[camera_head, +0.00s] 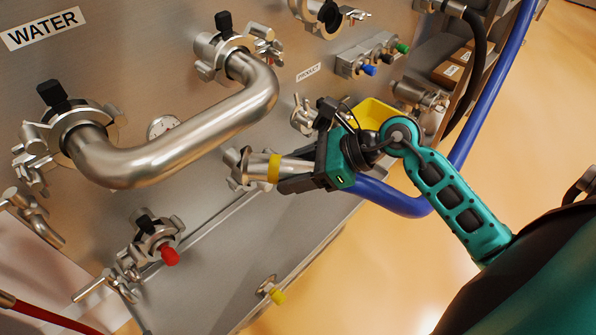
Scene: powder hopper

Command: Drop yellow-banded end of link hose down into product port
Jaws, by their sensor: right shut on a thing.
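The link hose (398,203) is blue and loops from behind my right gripper up along the right side of the panel. Its metal end (245,168) with a yellow band (274,168) points left, lying nearly level in the picture. My right gripper (296,172) is shut on this end just behind the band. A clamped fitting (302,114) below the PRODUCT label (308,71) looks like the product port; my gripper partly covers it. The hose end shows below and left of that fitting, apart from it. My left gripper is not in view.
A bent steel pipe (190,140) joins two clamped ports on the left, near the hose end. A red-capped valve (160,247) and a yellow-tipped one (272,291) stick out lower down. The floor at right is clear.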

